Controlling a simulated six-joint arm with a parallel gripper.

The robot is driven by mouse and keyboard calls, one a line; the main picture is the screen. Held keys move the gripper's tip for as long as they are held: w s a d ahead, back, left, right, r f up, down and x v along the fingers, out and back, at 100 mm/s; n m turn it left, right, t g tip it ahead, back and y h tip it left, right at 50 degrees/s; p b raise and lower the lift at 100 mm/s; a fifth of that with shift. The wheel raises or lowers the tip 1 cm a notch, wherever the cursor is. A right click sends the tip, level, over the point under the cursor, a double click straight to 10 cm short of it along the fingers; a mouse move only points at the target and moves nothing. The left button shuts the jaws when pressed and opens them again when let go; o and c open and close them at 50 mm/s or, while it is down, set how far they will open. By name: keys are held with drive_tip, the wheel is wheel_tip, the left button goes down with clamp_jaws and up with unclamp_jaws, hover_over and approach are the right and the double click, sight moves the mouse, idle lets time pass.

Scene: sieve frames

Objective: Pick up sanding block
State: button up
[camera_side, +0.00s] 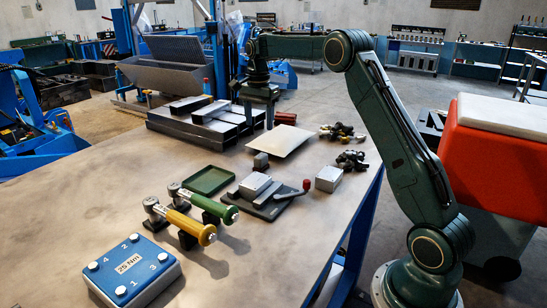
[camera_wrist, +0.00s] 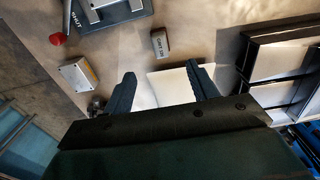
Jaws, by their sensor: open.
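A small dark grey block (camera_side: 261,161), apparently the sanding block, stands on the bench beside the near-left corner of a pale flat sheet (camera_side: 285,142). In the wrist view the block (camera_wrist: 160,43) shows a light face with small lettering that I cannot read surely. My gripper (camera_wrist: 160,72) is open and empty, its two dark fingers spread above the pale sheet. The block lies beyond the fingertips, roughly midway between them in that picture, and is not touched. In the side view my gripper (camera_side: 259,122) hangs over the bench's far part, beside the frames.
Dark rectangular frames (camera_side: 205,122) are stacked close to my gripper. A silver box (camera_side: 328,179), a clamp fixture with a red-knobbed lever (camera_side: 275,196), a green tray (camera_side: 208,180) and dark hardware piles (camera_side: 342,132) stand around.

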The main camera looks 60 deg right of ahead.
sight(261, 155)
drive_tip(key=shift+d+f, duration=0.15)
drive_tip(key=shift+f, duration=0.05)
drive_tip(key=shift+f, duration=4.25)
drive_tip(key=shift+f, duration=0.1)
drive_tip(key=shift+d+f, duration=0.1)
drive_tip(key=shift+f, duration=2.4)
drive_tip(key=shift+c, duration=0.2)
drive_tip(key=c, duration=1.1)
